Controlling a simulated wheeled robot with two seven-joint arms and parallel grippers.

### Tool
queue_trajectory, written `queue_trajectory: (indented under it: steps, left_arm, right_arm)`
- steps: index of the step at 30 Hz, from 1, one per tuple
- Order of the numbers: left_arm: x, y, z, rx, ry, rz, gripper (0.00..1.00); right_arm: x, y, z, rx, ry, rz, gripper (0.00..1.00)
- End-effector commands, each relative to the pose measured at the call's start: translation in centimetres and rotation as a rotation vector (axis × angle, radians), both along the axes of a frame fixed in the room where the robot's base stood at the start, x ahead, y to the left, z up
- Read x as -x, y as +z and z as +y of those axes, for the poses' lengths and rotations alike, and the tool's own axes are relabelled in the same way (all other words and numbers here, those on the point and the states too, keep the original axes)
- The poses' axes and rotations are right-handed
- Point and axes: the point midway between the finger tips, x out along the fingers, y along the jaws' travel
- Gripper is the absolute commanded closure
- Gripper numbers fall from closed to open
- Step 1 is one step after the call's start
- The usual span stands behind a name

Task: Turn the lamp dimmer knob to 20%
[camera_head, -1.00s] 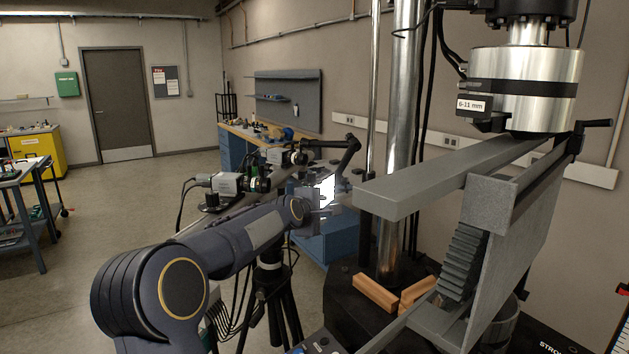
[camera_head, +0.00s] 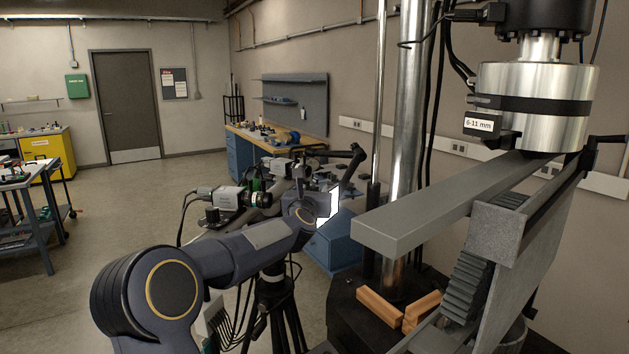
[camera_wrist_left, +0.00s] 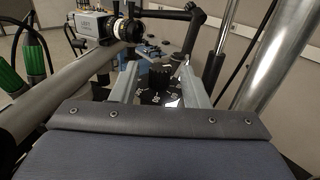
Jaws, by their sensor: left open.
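The lamp dimmer knob (camera_wrist_left: 160,77) is black and shows in the left wrist view, above a dark dial face with white marks (camera_wrist_left: 160,98). The marks are too small to read. My left gripper (camera_wrist_left: 158,74) is open, with one grey finger on each side of the knob in the picture. I cannot tell whether either finger touches it. In the head view my left wrist (camera_head: 301,211) hides the knob and most of the gripper. A bright white lamp panel (camera_head: 328,206) shows just beyond the wrist. My right gripper is not in view.
A camera with a lens (camera_head: 232,198) stands left of my wrist; it also shows in the left wrist view (camera_wrist_left: 95,23). At right are a steel column (camera_head: 404,130) and a grey beam (camera_head: 440,205) under a metal cylinder (camera_head: 532,95). Wooden blocks (camera_head: 380,307) lie below.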

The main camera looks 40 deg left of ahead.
Motion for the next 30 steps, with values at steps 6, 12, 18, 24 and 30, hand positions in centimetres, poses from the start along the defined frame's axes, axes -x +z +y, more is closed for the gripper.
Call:
queue_trajectory:
  steps: [6, 12, 18, 24, 30]
  left_arm:
    - [-1.6, 0.1, 1.1, -0.001, 0.000, 0.001, 0.59]
    - [-1.7, 0.0, 1.2, -0.003, 0.001, 0.001, 0.59]
    - [-1.7, 0.0, 1.2, -0.003, 0.000, 0.001, 0.72]
    - [-1.7, 0.0, 1.2, -0.003, 0.001, 0.001, 0.98]
    - [-1.7, -0.1, 1.2, -0.003, 0.009, 0.001, 1.00]
  right_arm:
    - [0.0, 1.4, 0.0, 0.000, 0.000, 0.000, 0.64]
    - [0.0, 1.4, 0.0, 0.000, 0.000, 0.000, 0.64]
    - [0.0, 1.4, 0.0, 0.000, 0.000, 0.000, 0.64]
    - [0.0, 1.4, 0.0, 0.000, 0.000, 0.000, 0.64]
    - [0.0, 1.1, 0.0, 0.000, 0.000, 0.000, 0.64]
